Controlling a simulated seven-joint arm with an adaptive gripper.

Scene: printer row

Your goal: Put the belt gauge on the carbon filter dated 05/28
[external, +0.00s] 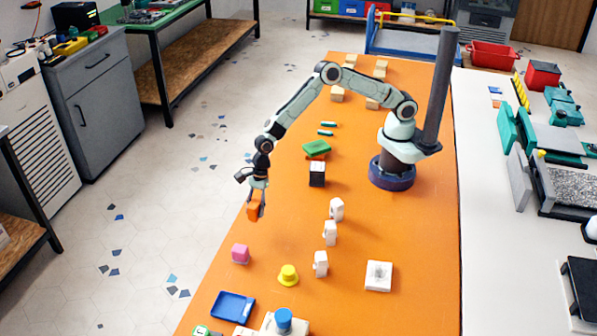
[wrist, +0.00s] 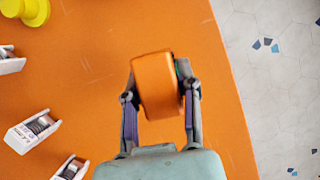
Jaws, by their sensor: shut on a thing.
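My gripper (external: 257,192) is shut on an orange rounded block (external: 254,211), which I take to be the belt gauge. It hangs over the left edge area of the orange table. In the wrist view the block (wrist: 157,84) sits between both fingers of my gripper (wrist: 159,97). Three small white units, likely the carbon filters, stand in a row right of and nearer than my gripper: the far one (external: 336,208), the middle one (external: 329,232) and the near one (external: 320,264). In the wrist view one (wrist: 32,130) shows a label, too small to read.
A pink block (external: 240,253), a yellow knob (external: 288,275), a blue tray (external: 233,307) and a white square plate (external: 378,276) lie towards the near end. A black-and-white cube (external: 317,174) and a green block (external: 316,148) lie farther back. The table between block and white units is clear.

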